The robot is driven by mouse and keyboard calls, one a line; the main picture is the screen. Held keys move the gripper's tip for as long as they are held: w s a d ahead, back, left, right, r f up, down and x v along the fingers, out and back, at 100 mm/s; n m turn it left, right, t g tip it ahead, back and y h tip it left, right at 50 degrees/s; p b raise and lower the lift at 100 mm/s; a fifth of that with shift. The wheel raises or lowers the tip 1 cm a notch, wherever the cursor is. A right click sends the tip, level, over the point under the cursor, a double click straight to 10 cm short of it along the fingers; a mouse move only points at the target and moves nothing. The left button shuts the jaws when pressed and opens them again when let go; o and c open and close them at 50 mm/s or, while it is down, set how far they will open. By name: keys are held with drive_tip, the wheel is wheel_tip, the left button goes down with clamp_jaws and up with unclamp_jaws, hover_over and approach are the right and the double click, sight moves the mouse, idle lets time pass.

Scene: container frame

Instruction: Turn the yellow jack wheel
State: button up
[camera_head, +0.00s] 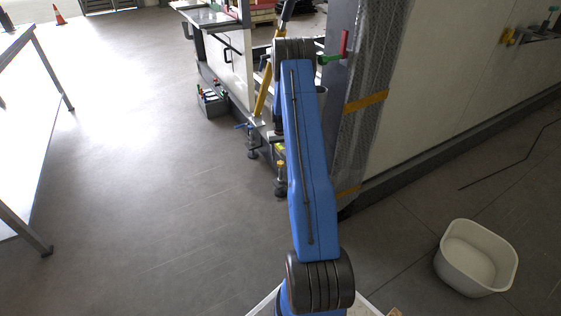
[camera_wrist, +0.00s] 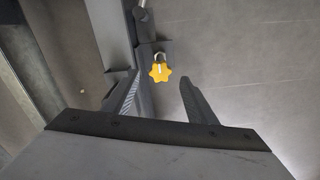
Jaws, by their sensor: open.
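The yellow jack wheel (camera_wrist: 160,72) shows in the wrist view as a small lobed knob on a metal shaft, near the top middle. My gripper (camera_wrist: 160,88) is open, with one dark finger to the left of the wheel and one to the right in the picture. The wheel appears beyond the fingertips, and I see no contact. How far off it is I cannot tell. In the head view my blue arm hides my gripper. Small yellow parts show by the jack feet left of the arm, but I cannot tell which is this wheel.
A wrapped column (camera_head: 362,100) stands close right of my arm. A white tub (camera_head: 475,258) sits at lower right, a table (camera_head: 25,130) at far left. The left-middle floor is clear.

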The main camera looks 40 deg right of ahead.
sight(280, 162)
drive_tip(key=shift+f, duration=1.95)
drive_tip(key=c, duration=1.1)
drive_tip(key=shift+o, duration=0.2)
drive_tip(key=shift+m, duration=0.3)
